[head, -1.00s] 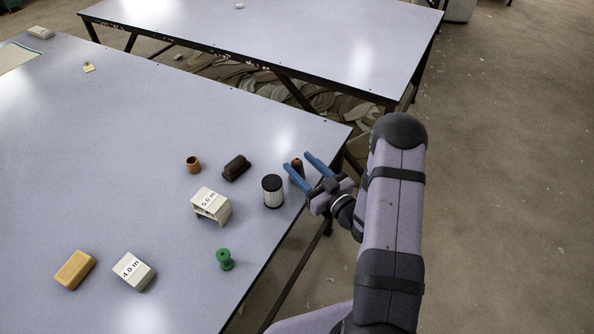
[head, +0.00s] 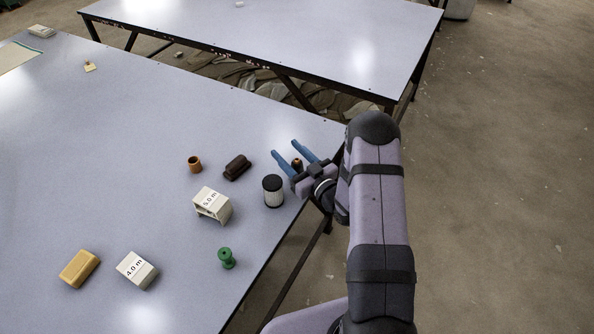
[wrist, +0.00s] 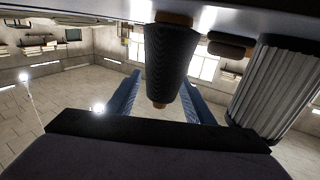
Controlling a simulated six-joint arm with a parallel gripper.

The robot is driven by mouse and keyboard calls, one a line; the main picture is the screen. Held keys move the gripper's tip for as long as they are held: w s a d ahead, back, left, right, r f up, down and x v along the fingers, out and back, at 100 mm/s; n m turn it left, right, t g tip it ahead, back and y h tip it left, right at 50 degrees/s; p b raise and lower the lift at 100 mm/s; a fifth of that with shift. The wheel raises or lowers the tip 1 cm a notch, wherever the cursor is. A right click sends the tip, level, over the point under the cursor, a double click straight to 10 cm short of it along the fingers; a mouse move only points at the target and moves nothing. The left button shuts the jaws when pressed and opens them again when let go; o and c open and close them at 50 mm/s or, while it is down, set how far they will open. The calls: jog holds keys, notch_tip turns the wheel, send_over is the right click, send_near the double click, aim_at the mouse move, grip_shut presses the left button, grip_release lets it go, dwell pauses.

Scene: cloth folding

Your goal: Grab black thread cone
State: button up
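The black thread cone (head: 297,163) stands near the table's right edge, mostly hidden by my gripper in the head view; only its orange-brown core top and a little dark thread show. In the wrist view, which looks upside down, the black cone (wrist: 170,62) is large and in front of the gripper, between the lines of the two blue fingers. My gripper (head: 286,150) is open, with its fingers reaching over the table corner on either side of the cone. In the wrist view (wrist: 160,88) a finger shows at each side, and I see no clear contact.
A white ribbed cylinder with black ends (head: 273,191) stands close left of my gripper. A dark brown block (head: 237,167), orange ring (head: 194,164), 5.0 m box (head: 212,205), green spool (head: 227,258), 4.0 m box (head: 137,270) and yellow block (head: 79,268) lie farther left.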

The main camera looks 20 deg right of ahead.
grip_shut()
jog(key=shift+r, duration=0.15)
notch_tip(320, 180, up, 10)
dwell(0.7)
